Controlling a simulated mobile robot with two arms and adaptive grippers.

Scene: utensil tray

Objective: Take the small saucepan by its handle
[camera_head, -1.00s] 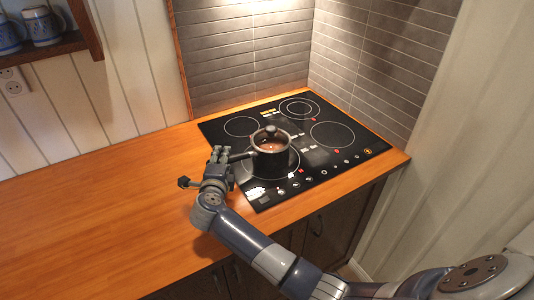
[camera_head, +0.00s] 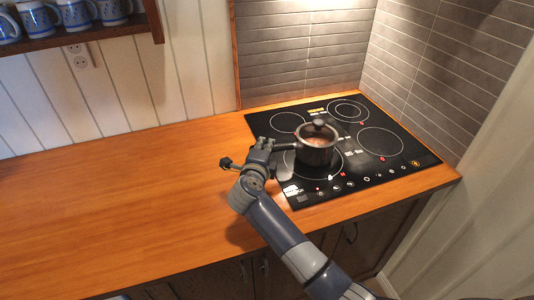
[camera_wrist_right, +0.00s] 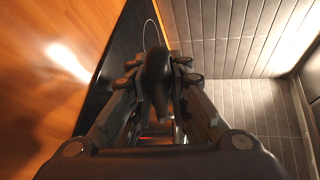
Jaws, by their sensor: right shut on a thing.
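The small saucepan (camera_head: 316,152) is dark metal with a lid and a dark knob. It stands over the front left ring of the cooktop in the head view. Its dark handle (camera_head: 287,147) points left toward my right gripper (camera_head: 268,146). My right gripper is shut on the handle near its outer end. In the right wrist view the handle (camera_wrist_right: 157,75) runs between the two fingers, and the pot body is mostly hidden. My left gripper is not in view.
The black cooktop (camera_head: 390,165) has several rings, the others empty. The wooden counter (camera_head: 120,205) to the left is clear. Tiled walls (camera_head: 300,55) rise behind and to the right. Blue and white mugs (camera_head: 75,14) sit on a shelf (camera_head: 130,25) at upper left.

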